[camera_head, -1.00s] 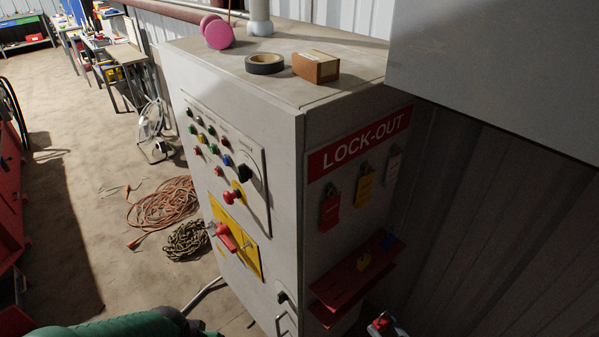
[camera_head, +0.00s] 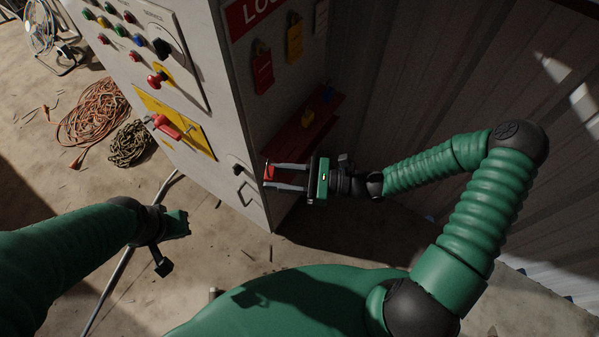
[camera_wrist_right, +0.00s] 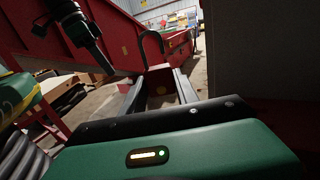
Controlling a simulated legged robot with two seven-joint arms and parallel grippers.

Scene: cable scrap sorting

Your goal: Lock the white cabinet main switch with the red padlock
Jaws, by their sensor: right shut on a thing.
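The white cabinet (camera_head: 222,130) stands at upper centre in the head view. Its main switch, a red handle (camera_head: 166,126) on a yellow plate (camera_head: 200,143), is on the front face. My right gripper (camera_head: 270,174) is beside the cabinet's lower front corner, shut on the red padlock (camera_head: 269,171), which is mostly hidden by the fingers. In the right wrist view the padlock's red body (camera_wrist_right: 160,78) sits between the fingertips, its dark shackle (camera_wrist_right: 152,38) above it. The padlock is apart from the switch. My left gripper (camera_head: 174,246) is open and empty, lower left of the cabinet.
A red shelf (camera_head: 300,125) with small yellow and blue items sticks out from the cabinet's side, close to my right gripper. Red and yellow tags (camera_head: 262,72) hang above it. A corrugated wall (camera_head: 420,80) stands at right.

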